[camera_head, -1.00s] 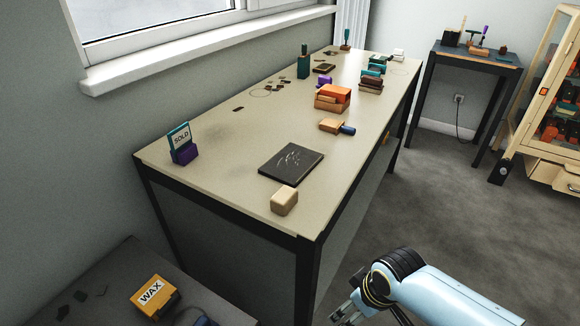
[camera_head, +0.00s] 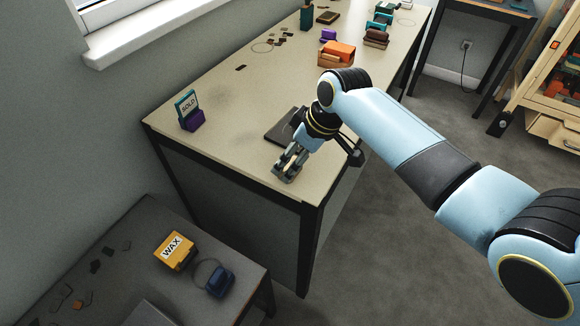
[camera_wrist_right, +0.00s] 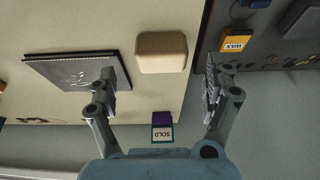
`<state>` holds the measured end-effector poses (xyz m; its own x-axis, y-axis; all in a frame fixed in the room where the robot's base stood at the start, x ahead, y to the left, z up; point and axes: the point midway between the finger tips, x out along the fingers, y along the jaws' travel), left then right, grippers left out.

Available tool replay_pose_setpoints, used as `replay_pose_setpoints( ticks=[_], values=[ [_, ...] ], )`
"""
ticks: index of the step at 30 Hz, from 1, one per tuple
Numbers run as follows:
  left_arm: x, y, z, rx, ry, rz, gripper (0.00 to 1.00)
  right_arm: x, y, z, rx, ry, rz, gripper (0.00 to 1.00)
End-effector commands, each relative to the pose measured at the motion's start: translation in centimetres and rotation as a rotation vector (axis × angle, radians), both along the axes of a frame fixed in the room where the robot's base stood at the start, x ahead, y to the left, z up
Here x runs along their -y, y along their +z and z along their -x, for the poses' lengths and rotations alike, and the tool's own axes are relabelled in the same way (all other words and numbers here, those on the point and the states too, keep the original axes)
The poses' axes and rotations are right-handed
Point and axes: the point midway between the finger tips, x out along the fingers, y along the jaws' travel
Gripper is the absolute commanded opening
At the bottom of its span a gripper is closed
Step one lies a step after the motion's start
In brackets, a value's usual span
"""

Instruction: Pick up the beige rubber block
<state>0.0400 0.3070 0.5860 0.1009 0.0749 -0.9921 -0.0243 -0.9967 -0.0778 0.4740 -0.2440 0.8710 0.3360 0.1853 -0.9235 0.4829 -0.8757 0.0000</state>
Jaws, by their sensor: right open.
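The beige rubber block (camera_wrist_right: 161,52) sits on the pale worktable (camera_head: 225,110). In the wrist view it lies between the lines of my right gripper's two fingers, a little beyond the tips, with gaps on both sides. My right gripper (camera_head: 287,164) is open and empty, and points down over the table's near corner in the head view. There the gripper covers the block, so I cannot make it out. The height of the fingers above the tabletop is hard to tell. My left gripper is not in view.
A dark engraved plate (camera_wrist_right: 75,72) lies close beside the block. A SOLD sign in a purple holder (camera_head: 190,111) stands at the table's left. A yellow WAX box (camera_head: 174,250) and blue object (camera_head: 219,281) sit on the lower dark table. Orange blocks (camera_head: 337,53) stand farther back.

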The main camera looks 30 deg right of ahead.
Motion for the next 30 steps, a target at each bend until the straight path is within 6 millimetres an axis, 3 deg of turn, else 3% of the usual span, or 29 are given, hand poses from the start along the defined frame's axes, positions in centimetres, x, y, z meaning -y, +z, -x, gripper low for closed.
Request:
replay_pose_setpoints(
  ticks=[7,16,30],
  values=[
    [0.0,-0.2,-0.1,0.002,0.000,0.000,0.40,-0.8,-3.3,-1.0,-0.002,-0.001,0.000,0.85],
    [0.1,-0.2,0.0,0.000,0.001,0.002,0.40,-0.9,-3.6,-1.2,0.000,0.000,0.001,0.83],
    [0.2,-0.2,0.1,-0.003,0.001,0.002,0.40,-0.8,-3.6,-1.2,-0.001,0.000,0.000,0.24]
  ],
)
